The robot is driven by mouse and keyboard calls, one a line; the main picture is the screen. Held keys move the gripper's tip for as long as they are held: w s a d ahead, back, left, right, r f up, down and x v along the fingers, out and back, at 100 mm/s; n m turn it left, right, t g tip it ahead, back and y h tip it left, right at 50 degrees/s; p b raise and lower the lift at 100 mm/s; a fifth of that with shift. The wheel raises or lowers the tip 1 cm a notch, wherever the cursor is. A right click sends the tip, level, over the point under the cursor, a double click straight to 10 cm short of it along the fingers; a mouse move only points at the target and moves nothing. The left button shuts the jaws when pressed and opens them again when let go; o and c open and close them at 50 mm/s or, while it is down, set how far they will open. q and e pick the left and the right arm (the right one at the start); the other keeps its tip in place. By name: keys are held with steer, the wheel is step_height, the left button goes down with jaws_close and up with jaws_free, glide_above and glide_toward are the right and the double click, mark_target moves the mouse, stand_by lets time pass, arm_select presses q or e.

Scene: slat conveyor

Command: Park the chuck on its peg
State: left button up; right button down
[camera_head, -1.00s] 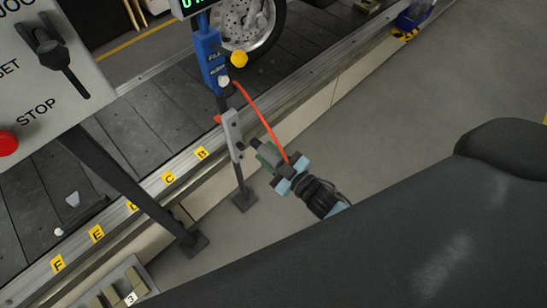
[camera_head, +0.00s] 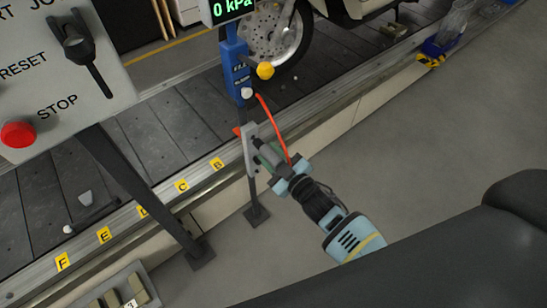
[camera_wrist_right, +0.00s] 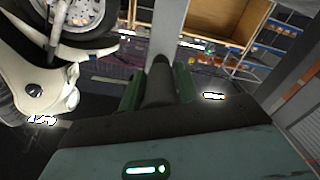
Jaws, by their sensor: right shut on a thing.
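My right gripper (camera_head: 274,163) is shut on the chuck (camera_head: 265,150), a grey cylinder with its front end toward the post. In the right wrist view the chuck (camera_wrist_right: 158,85) shows as a dark cylinder between the green finger pads. The chuck's front end overlaps the grey bracket plate (camera_head: 250,153) on the post in the head view. I cannot tell whether they touch. The peg cannot be made out; the chuck and gripper cover that side of the plate. An orange hose (camera_head: 276,124) runs from the post down to the gripper. My left gripper is not in view.
The blue inflator unit (camera_head: 236,68) with a "0 kPa" display (camera_head: 230,9) stands on the post. A control panel (camera_head: 55,75) is at the left. The slat conveyor (camera_head: 165,140) carries a wheeled vehicle (camera_head: 275,35).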

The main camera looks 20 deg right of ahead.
steer(key=shift+b+x, duration=0.3)
steer(key=shift+x, duration=0.5)
stand_by(0.9)
steer(key=c, duration=0.9)
jaws_free()
steer(key=shift+p+v, duration=0.35)
steer(key=shift+v, duration=3.6)
steer(key=shift+r, duration=0.1)
